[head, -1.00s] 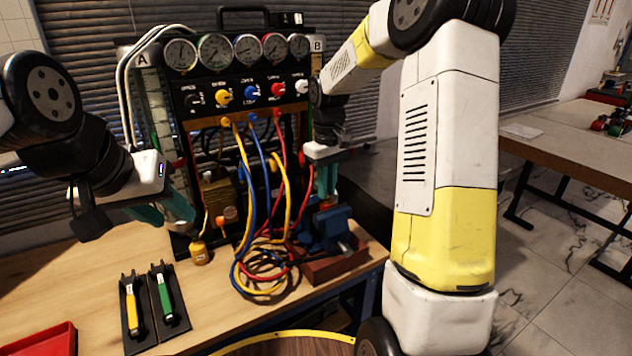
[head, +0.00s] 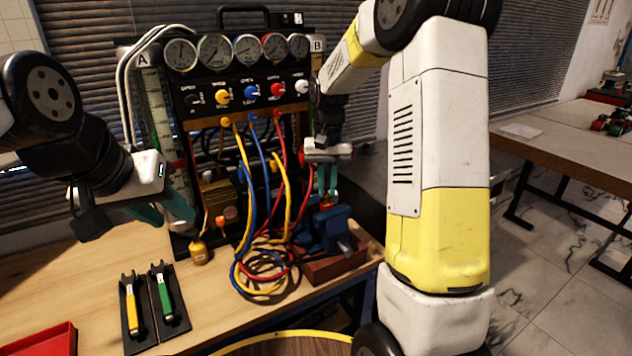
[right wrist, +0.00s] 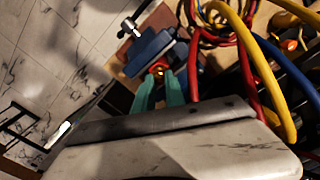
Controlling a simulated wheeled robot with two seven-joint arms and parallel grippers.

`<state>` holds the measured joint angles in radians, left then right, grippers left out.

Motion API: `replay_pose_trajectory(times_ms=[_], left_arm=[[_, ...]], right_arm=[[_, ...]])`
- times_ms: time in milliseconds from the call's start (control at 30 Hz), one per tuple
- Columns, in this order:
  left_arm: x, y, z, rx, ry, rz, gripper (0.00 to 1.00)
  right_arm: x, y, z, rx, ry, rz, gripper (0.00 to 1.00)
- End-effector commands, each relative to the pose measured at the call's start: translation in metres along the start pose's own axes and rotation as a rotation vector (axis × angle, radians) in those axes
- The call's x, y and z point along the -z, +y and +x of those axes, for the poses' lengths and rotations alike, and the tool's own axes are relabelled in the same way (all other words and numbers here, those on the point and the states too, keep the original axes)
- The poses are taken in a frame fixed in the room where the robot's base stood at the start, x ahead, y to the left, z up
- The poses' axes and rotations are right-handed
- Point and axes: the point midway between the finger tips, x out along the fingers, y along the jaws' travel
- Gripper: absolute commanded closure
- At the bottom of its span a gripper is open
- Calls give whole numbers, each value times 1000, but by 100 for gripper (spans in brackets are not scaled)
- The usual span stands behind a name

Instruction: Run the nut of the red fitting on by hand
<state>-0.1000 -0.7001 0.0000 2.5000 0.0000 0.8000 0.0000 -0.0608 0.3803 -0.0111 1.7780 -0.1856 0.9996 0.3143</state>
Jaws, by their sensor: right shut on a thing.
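My right gripper (head: 326,196) points down over the blue vise (head: 330,222) at the right end of the panel. In the right wrist view its teal fingers (right wrist: 160,88) are shut on the nut of the red fitting (right wrist: 159,70), a small red-orange ring between the fingertips, close to the blue vise (right wrist: 150,48). The fingers hide most of the fitting, and its thread cannot be seen. A red hose (right wrist: 193,70) runs just beside the fingers. My left gripper (head: 152,214) hangs above the bench at the left, apart from everything; its finger gap is unclear.
The gauge panel (head: 245,80) stands behind. Yellow, blue and red hoses (head: 262,275) loop down in front of it. Two handled tools in black holders (head: 150,303) and a red tray (head: 48,342) are at the front left. The bench (head: 85,265) is clear between.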

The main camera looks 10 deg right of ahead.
Motion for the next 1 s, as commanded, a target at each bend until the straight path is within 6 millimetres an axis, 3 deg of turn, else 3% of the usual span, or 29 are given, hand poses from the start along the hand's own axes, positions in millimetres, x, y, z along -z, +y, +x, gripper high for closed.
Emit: replay_pose_trajectory(times_ms=[467, 500, 600, 1000], left_arm=[[0, 0, 0, 0, 0, 0, 63], [0, 0, 0, 0, 0, 0, 63], [0, 0, 0, 0, 0, 0, 63], [0, 0, 0, 0, 0, 0, 63]], right_arm=[[1, 0, -1, 1, 3, 15, 100], [1, 0, -1, 1, 3, 15, 81], [0, 0, -1, 1, 2, 15, 63], [1, 0, -8, 1, 2, 15, 63]])
